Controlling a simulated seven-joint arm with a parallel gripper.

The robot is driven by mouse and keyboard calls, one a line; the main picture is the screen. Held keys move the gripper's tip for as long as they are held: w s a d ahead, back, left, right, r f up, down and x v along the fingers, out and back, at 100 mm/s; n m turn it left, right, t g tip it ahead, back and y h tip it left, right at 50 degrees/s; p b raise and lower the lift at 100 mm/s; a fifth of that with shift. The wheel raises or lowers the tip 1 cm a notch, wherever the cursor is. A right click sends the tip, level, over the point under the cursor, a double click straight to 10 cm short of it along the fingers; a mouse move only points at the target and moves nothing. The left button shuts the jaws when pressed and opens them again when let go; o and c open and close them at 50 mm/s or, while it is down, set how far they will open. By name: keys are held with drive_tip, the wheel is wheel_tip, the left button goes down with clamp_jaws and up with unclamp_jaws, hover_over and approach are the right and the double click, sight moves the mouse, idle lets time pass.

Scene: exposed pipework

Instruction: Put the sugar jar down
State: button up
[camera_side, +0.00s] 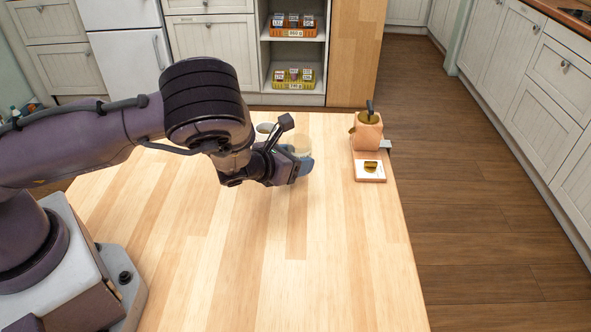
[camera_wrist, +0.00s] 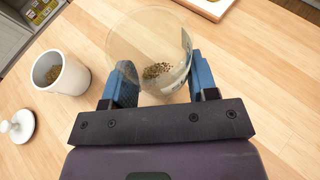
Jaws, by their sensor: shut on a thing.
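The sugar jar (camera_wrist: 150,38) is a clear jar with a few brown bits inside, between the two blue fingers of my gripper (camera_wrist: 160,78) in the wrist view. In the side view my gripper (camera_side: 299,167) is shut on the jar (camera_side: 301,144) near the far edge of the table, and the fingers and wrist partly cover it. I cannot tell whether the jar's base touches the wood. A white pot (camera_wrist: 62,75) with brown contents stands open to its left in the wrist view. It also shows behind my gripper in the side view (camera_side: 264,128).
A white knobbed lid (camera_wrist: 20,122) lies beside the pot. A shelf with bins (camera_side: 292,75) stands behind.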

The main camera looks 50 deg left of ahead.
drive_tip(key=shift+f, duration=1.5)
drive_tip(key=shift+f, duration=0.2)
drive_tip(key=o, duration=1)
drive_tip(key=shift+r, duration=0.1)
